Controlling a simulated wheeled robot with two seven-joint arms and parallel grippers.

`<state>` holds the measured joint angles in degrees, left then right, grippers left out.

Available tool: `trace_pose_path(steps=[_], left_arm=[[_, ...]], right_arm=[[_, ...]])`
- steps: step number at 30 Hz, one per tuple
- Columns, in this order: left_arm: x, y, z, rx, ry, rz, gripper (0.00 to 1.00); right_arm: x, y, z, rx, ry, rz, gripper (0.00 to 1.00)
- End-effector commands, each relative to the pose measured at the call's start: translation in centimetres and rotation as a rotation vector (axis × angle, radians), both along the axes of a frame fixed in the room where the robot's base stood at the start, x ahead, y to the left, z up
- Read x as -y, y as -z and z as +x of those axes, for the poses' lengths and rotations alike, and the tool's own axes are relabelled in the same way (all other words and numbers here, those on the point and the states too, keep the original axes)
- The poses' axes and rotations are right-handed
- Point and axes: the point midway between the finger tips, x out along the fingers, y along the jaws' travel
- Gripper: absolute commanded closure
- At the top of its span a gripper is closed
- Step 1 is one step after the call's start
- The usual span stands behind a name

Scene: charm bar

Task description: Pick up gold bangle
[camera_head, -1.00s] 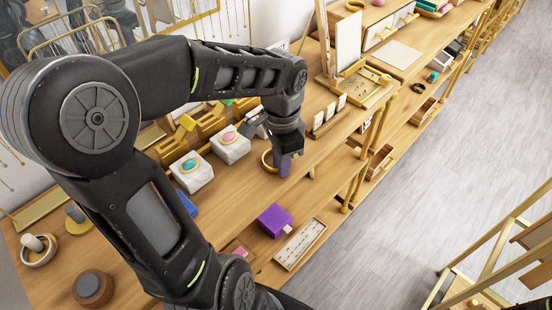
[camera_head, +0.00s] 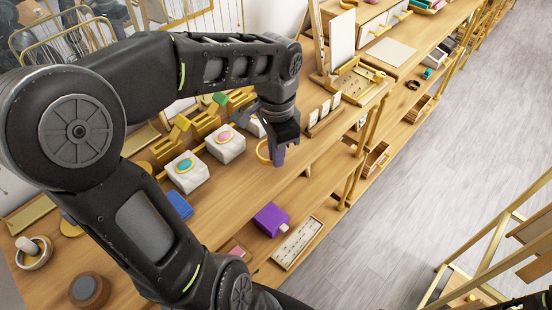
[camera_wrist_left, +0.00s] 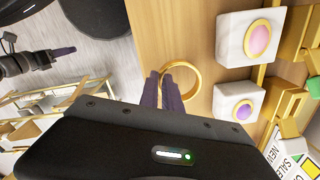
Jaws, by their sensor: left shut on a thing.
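The gold bangle (camera_head: 263,152) is a plain upright ring at my left gripper, to the right of the white jewellery blocks. My left gripper (camera_head: 279,156) points down with its purple-grey fingers shut on the bangle's rim. In the left wrist view the bangle (camera_wrist_left: 196,82) shows as a ring beside the two closely set fingers (camera_wrist_left: 165,88). The fingers hide part of its rim. In that view a dark arm of mine with a purplish fingertip (camera_wrist_left: 62,51) shows at the left; its jaw opening is unclear.
White blocks with a teal-stone piece (camera_head: 187,171) and a pink-stone piece (camera_head: 225,145) stand left of the gripper. A blue pad (camera_head: 179,205), purple box (camera_head: 271,219) and slotted tray (camera_head: 298,243) lie nearer. A card holder (camera_head: 325,116) stands to the right.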

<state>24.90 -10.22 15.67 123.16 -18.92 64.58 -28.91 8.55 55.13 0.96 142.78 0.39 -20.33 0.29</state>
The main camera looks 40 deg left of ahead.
Motion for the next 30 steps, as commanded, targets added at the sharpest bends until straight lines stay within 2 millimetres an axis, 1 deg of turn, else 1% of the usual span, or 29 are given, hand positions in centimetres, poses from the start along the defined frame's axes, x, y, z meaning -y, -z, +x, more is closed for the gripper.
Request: trace_pose_path(steps=[6, 9, 12, 16, 30], left_arm=[[0.0, -4.3, 0.2, 0.006, 0.000, 0.001, 1.00], [0.0, -6.0, 0.1, 0.006, 0.000, 0.000, 1.00], [0.0, -7.0, 0.1, 0.004, 0.000, 0.000, 1.00], [0.0, -7.5, 0.0, 0.001, 0.000, 0.000, 1.00], [0.0, -7.4, 0.0, 0.000, 0.000, 0.000, 1.00]], right_arm=[[0.0, 0.4, 0.1, 0.002, -0.001, 0.002, 0.67], [0.0, 0.5, 0.1, 0.003, 0.000, 0.002, 0.67], [0.0, 0.6, 0.1, 0.003, -0.001, 0.002, 0.67], [0.0, 0.6, 0.1, 0.003, -0.001, 0.003, 0.67], [0.0, 0.6, 0.1, 0.003, -0.001, 0.002, 0.67]])
